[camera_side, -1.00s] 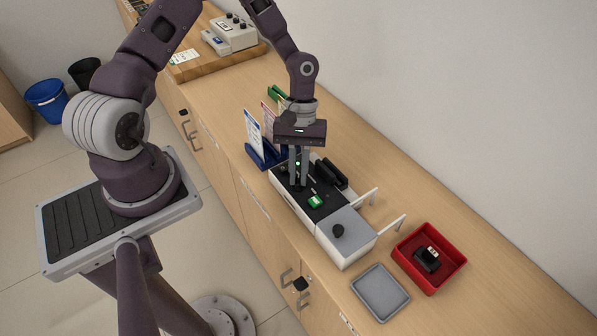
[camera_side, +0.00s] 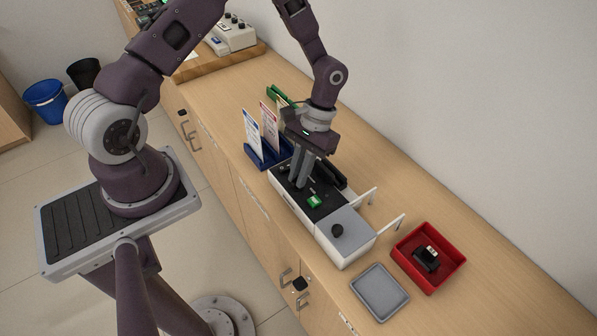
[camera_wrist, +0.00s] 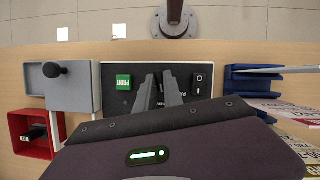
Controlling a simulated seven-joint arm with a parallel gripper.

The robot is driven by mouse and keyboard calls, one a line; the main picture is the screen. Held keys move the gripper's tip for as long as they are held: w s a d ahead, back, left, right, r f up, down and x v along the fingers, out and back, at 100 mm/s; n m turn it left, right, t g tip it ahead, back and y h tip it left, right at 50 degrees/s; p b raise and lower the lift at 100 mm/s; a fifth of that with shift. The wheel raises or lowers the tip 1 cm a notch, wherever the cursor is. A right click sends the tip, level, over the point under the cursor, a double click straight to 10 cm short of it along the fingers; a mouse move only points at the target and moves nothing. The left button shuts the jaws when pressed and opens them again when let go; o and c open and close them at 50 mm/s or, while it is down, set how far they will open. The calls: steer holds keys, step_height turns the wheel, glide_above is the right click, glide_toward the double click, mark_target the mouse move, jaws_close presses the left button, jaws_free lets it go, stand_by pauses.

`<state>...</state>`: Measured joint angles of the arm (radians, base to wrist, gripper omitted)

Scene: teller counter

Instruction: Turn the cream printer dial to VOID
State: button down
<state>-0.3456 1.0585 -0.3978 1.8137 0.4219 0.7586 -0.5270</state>
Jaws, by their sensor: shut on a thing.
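The cream printer (camera_side: 331,253) stands on the wooden counter, with a black top panel (camera_side: 325,209) and a green button (camera_side: 313,201). My gripper (camera_side: 299,184) points down and is tilted, its fingertips at the black panel. In the wrist view my gripper (camera_wrist: 160,82) sits between the green PRINT button (camera_wrist: 124,81) and a black rocker switch (camera_wrist: 200,79). The fingers are shut on what appears to be the dial. The dial itself is hidden by the fingers, so its pointer and setting cannot be read.
A grey plate with a black knob (camera_side: 337,230) adjoins the panel. White posts (camera_side: 391,225) rise beside it. A red tray (camera_side: 453,279) holding a black object and a grey tray (camera_side: 371,304) lie near. A blue card holder (camera_side: 262,163) stands close behind my gripper.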

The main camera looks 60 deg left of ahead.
steer(key=m+y, duration=0.1)
steer(key=m, duration=0.2)
steer(key=m+y, duration=0.1)
steer(key=m, duration=0.2)
steer(key=shift+d+y, duration=0.2)
steer(key=shift+y, duration=0.1)
steer(key=m+y, duration=0.1)
steer(key=m, duration=0.2)
steer(key=m+t, duration=0.1)
steer(key=m, duration=0.2)
steer(key=shift+s+d+y, duration=0.1)
steer(key=shift+y, duration=0.3)
steer(key=shift+m, duration=0.4)
steer(key=c, duration=1.5)
jaws_free()
steer(key=shift+o, duration=0.2)
steer(key=v, duration=0.7)
steer(key=shift+s+r, duration=0.1)
